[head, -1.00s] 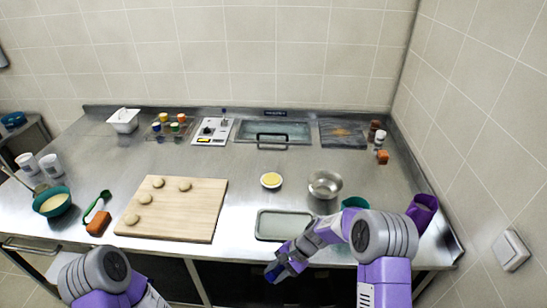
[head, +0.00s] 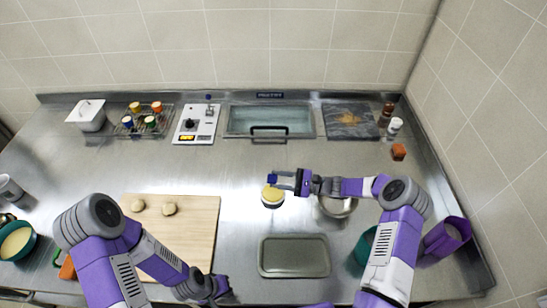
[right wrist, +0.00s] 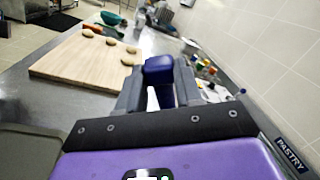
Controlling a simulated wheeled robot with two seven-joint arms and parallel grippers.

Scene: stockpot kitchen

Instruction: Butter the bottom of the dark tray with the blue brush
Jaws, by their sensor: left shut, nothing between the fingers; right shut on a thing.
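The grey-green tray (head: 293,257) lies flat on the steel counter, right of the board. My right gripper (head: 284,180) is shut on the blue brush (head: 272,178); the brush's blue end also shows between the fingers in the right wrist view (right wrist: 159,68). Its bristles are hidden. The gripper is at the far edge of a small dish of yellow butter (head: 273,194); I cannot tell whether the brush touches it. My left gripper (head: 222,288) is shut and empty at the board's near right corner.
A wooden board (head: 200,222) with dough balls (head: 169,209) lies to the left, partly behind my left arm. A metal bowl (head: 337,208) sits under my right forearm. A green container (head: 364,246) and a purple one (head: 446,236) stand right of the tray.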

